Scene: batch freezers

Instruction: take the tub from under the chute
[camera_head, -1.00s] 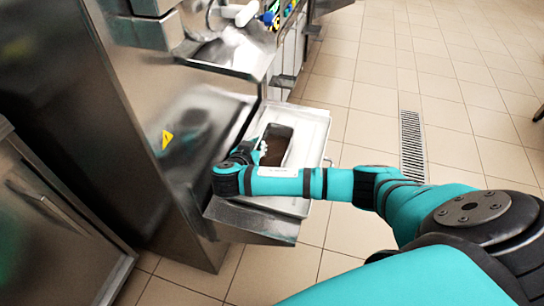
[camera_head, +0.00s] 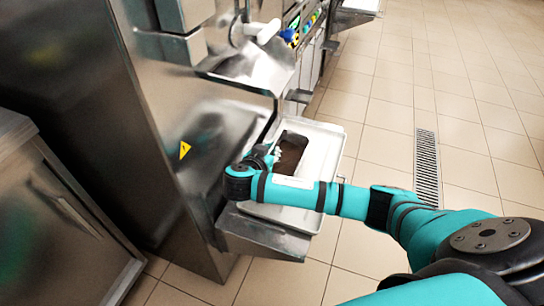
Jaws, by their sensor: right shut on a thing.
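The tub (camera_head: 291,153) is a narrow rectangular pan with dark brown contents. It sits on a pale tray (camera_head: 329,160) in front of the steel machine, below and in front of the metal chute (camera_head: 250,72). My right gripper (camera_head: 275,155) is at the tub's left edge and shut on it. My own wrist and forearm hide part of the gripper and the near end of the tub. I cannot tell whether the tub is clear of the tray's surface. My left gripper is not in view.
The freezer's steel side (camera_head: 160,120) with a yellow warning label (camera_head: 185,150) stands close left of the gripper. A steel ledge (camera_head: 262,236) juts out below the tray. Tiled floor with a drain grate (camera_head: 427,165) lies open to the right.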

